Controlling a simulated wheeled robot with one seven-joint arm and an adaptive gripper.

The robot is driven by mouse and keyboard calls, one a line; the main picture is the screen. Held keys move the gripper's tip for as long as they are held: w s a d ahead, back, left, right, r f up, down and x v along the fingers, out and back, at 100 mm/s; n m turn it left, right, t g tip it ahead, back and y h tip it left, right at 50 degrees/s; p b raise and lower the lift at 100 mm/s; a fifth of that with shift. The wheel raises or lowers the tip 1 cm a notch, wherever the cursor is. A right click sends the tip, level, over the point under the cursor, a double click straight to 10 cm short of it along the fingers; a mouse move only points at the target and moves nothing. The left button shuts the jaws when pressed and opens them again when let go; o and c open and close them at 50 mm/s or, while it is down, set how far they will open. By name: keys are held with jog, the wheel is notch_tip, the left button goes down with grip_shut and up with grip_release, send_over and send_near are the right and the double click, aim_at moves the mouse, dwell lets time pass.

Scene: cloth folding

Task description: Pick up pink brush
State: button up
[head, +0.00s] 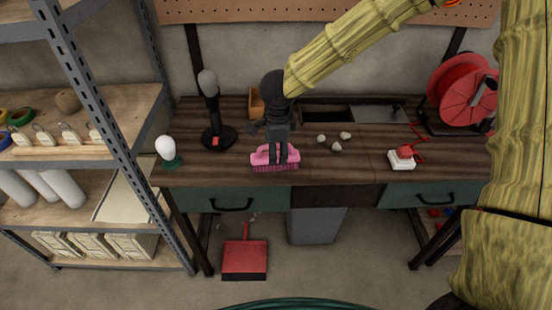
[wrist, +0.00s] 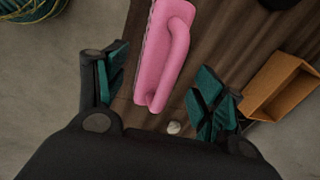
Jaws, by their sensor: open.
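The pink brush (head: 274,158) lies on the wooden workbench (head: 330,176) near its front edge, bristles down. In the wrist view the pink brush (wrist: 163,50) shows its looped handle, and it lies between and beyond the two teal-padded fingers. My gripper (head: 281,155) points down over the brush in the head view and hides part of it. In the wrist view my gripper (wrist: 160,95) is open, with one finger on each side of the brush's near end. I cannot tell whether a finger touches it.
Several pale stones (head: 336,146) lie to the right of the brush. A black stand (head: 218,137) and a white bulb (head: 166,148) are to the left. A red reel (head: 462,95) stands at the far right. An orange box (wrist: 275,85) lies near the right finger.

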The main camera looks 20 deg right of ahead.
jog(key=shift+w+d+f, duration=0.1)
jog(key=shift+w+f, duration=0.1)
jog(key=shift+f, duration=0.95)
jog(key=shift+w+f, duration=0.2)
jog(key=shift+f, duration=0.95)
jog(key=c, duration=1.2)
